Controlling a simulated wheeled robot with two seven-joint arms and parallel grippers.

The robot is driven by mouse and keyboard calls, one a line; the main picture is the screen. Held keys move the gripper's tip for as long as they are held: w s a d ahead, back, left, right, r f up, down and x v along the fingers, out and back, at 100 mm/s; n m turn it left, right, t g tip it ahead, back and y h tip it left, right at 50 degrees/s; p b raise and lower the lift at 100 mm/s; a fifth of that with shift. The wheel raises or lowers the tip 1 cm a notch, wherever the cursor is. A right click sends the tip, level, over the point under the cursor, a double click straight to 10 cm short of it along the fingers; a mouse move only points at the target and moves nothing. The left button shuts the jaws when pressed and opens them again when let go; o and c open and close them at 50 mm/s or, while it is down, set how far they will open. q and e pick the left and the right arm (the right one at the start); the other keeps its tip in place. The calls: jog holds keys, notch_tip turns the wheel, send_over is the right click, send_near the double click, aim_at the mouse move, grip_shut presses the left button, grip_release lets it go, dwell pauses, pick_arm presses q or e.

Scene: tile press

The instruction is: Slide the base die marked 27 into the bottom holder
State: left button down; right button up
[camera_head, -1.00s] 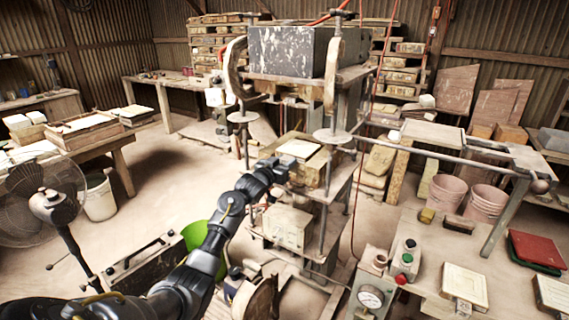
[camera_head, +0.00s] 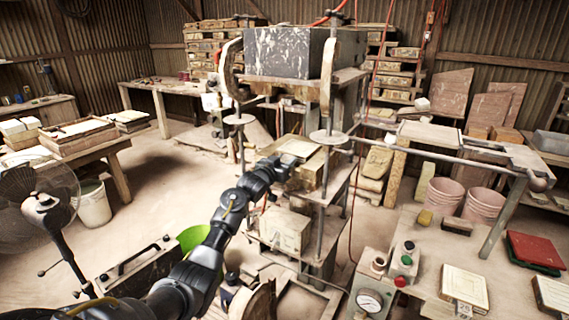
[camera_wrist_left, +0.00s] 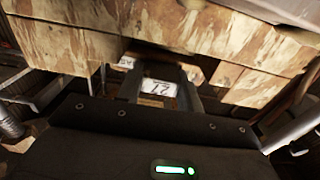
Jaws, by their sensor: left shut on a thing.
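The base die (camera_head: 298,147) is a pale-topped block with mottled tan sides, inside the press (camera_head: 303,52) between its posts. In the left wrist view the die's mottled side (camera_wrist_left: 75,35) fills the top, and a white tag marked 27 (camera_wrist_left: 158,87) shows between my fingers. My left gripper (camera_head: 283,165) reaches in from the front left and is shut at the die's near side, by the tag; the exact grip is partly hidden. The bottom holder (camera_head: 312,170) seems to be the level under the die; whether the die is fully seated cannot be told. My right gripper is out of view.
Press posts (camera_head: 326,180) stand close around the die. A control box with buttons (camera_head: 405,258) and a gauge (camera_head: 368,301) sits front right. A fan (camera_head: 42,205) and a white bucket (camera_head: 93,203) stand left. A green round thing (camera_head: 192,238) lies below my arm.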

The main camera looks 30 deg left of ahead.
pick_arm(q)
jog(key=shift+w+r+b, duration=0.1)
jog(key=shift+w+b, duration=0.45)
jog(key=shift+w, duration=0.15)
jog(key=c, duration=0.8)
grip_release()
jog(key=shift+c, duration=0.2)
jog(key=shift+f, duration=0.2)
jog(key=s+b, duration=0.2)
jog(key=s, duration=0.9)
jog(key=shift+r+b, duration=0.15)
jog(key=shift+b, duration=0.15)
jog(key=shift+d, duration=0.1)
